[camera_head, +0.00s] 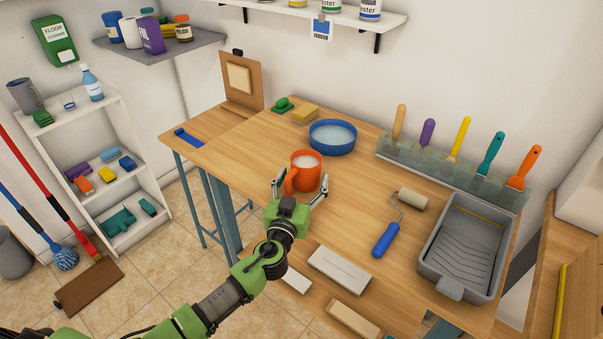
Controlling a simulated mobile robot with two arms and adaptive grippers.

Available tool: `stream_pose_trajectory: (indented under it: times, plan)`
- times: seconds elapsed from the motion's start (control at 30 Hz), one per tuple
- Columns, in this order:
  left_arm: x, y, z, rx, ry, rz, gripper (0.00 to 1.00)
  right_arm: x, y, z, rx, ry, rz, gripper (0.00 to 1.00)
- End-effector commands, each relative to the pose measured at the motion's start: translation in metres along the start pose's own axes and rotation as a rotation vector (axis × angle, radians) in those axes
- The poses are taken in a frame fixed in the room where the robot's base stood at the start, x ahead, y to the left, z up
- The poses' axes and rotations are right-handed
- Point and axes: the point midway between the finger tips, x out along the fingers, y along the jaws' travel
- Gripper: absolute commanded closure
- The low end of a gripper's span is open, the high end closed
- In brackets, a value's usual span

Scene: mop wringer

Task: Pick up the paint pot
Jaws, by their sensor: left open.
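The paint pot is an orange, mug-like pot (307,176) with pale contents. The orange handle shows at the pot's near left side, between the fingers. My right gripper is not in view.
A blue round dish (333,139) stands close behind the pot. A paint roller (387,238) and a grey tray (466,243) lie to the right. Pale blocks (339,269) lie at the front. A rack of scrapers (455,170) stands along the back.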

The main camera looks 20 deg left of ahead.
Motion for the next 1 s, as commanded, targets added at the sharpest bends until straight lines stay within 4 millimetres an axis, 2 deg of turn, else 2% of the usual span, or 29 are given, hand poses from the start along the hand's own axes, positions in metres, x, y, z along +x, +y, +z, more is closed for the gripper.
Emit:
stream_pose_trajectory:
  times: [0.13, 0.43, 0.47, 0.6, 0.67, 1.0]
  plan:
    - [0.017, 0.000, -0.001, 0.000, 0.000, 0.000, 0.28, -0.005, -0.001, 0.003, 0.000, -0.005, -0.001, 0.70]
    - [0.021, 0.000, 0.000, -0.002, -0.001, 0.001, 0.28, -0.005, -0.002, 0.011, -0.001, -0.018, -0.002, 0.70]
    - [0.021, 0.000, 0.000, -0.002, -0.001, 0.001, 0.33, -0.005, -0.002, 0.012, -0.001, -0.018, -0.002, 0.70]
    - [0.021, 0.000, 0.000, -0.001, -0.001, 0.001, 0.70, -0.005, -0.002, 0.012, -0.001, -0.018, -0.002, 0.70]
    - [0.021, 0.000, 0.000, -0.001, -0.001, 0.001, 0.84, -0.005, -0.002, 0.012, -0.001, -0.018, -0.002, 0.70]
    - [0.022, 0.000, -0.002, -0.001, 0.003, 0.001, 0.84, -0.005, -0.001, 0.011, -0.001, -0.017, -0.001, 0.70]
